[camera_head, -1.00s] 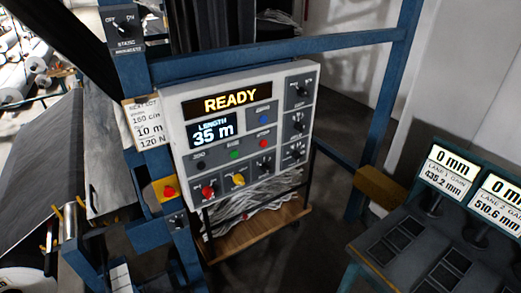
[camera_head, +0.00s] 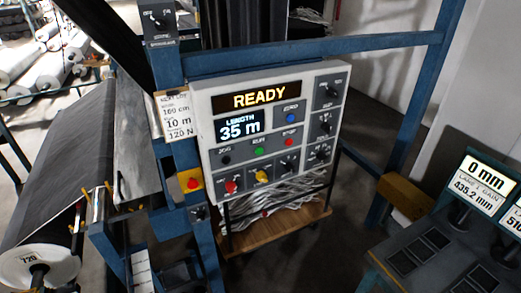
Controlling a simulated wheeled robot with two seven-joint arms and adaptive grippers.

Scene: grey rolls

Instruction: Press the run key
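The run key is a green button (camera_head: 259,151) on a white control panel (camera_head: 205,97) mounted on a blue frame. The panel's upper display (camera_head: 260,95) reads READY, and the display below it (camera_head: 238,127) reads LENGTH 35 m. A black button (camera_head: 225,160) is left of the green one, a red button (camera_head: 289,142) is right of it, and a blue button (camera_head: 291,118) is above the red one. Nothing covers the green button. Neither of my grippers shows in the head view.
A red button on a yellow box (camera_head: 192,183) sits on the blue post left of the panel. A blue crossbar (camera_head: 320,50) runs above it. A wooden cart (camera_head: 275,234) stands below. A desk with readouts (camera_head: 480,188) is at right, and a fabric roll (camera_head: 38,265) at lower left.

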